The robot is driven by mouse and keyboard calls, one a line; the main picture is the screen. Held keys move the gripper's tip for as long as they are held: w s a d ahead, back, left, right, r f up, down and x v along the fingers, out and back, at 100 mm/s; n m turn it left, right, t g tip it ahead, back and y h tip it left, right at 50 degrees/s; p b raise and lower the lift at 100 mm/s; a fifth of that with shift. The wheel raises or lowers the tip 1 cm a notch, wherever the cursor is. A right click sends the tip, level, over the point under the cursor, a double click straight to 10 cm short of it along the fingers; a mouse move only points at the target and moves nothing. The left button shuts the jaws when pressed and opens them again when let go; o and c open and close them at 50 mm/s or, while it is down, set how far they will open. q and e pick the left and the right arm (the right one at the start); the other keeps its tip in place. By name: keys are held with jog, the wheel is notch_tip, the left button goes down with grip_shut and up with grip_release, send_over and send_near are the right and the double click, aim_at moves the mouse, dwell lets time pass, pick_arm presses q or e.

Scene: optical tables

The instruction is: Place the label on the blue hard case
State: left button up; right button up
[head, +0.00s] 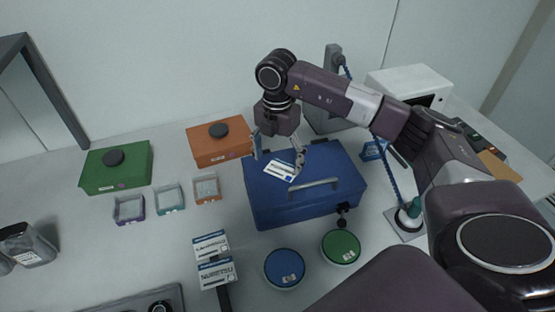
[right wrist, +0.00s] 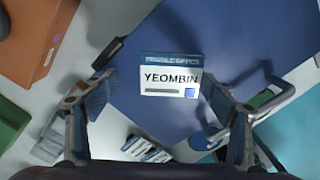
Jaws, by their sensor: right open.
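The blue hard case (head: 335,172) stands shut on the table, its handle towards the front; its blue lid fills much of the right wrist view (right wrist: 225,30). The white label (head: 281,170) with a blue band shows over the lid's left part. In the right wrist view the label (right wrist: 170,76) reads YEOMBIN and appears to lie on the lid, though contact is hard to confirm. My right gripper (head: 278,158) is open above the label, with one finger on each side and gaps between fingers and label. My left gripper cannot be made out.
Green (head: 115,170) and orange (head: 220,144) cases stand left of the blue case, with small trays in front. More labels (head: 213,258) sit on a holder at the front. Round blue (head: 284,267) and green (head: 341,246) containers stand before the case. A dark grey object (head: 27,243) is at the left edge.

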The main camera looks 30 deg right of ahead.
aim_at(277, 167)
jog(key=shift+r, duration=0.45)
notch_tip(277, 167, up, 11)
jog(key=b, duration=0.2)
